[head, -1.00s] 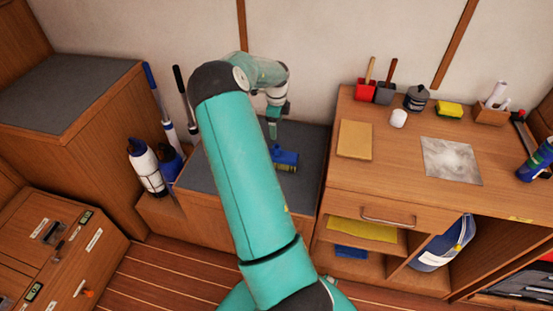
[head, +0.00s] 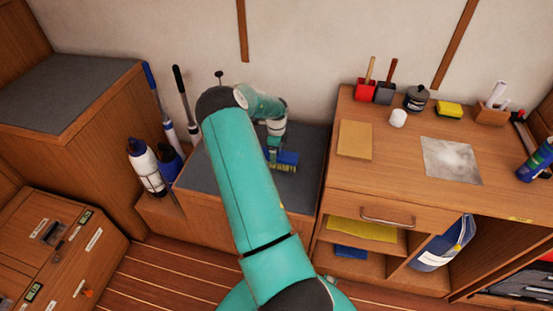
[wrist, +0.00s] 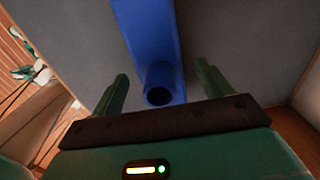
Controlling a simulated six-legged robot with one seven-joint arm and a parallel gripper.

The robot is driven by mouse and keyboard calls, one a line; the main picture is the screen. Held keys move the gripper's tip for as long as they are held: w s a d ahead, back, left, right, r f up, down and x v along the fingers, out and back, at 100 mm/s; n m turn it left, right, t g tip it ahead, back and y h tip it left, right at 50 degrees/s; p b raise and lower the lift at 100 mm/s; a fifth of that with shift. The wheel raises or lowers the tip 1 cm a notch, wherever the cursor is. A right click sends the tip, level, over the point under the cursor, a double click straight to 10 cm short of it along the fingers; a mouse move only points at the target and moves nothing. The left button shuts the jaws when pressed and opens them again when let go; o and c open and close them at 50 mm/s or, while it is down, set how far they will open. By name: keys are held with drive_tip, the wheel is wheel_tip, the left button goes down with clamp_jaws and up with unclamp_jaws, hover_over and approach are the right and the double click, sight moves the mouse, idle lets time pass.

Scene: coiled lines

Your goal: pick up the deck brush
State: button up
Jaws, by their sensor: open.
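The deck brush (head: 287,158) is blue with yellowish bristles and lies on the grey top of a low locker (head: 313,150), partly hidden behind my arm in the head view. In the wrist view the blue brush (wrist: 150,40) runs up from between my fingers, with a round dark socket at its near end. My gripper (wrist: 158,90) is open, with one green finger on each side of the socket and a gap on both sides. In the head view my gripper (head: 273,152) is at the brush; whether it touches cannot be told.
A wooden desk (head: 400,180) with small items stands to the right. Bottles (head: 147,166) and upright poles (head: 185,100) stand left of the locker. A higher grey-topped cabinet (head: 60,90) is at the far left. The wall is close behind.

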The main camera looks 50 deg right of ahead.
drive_tip(key=shift+f, duration=0.2)
drive_tip(key=shift+c, duration=0.2)
drive_tip(key=c, duration=1.2)
wheel_tip(320, 180, up, 10)
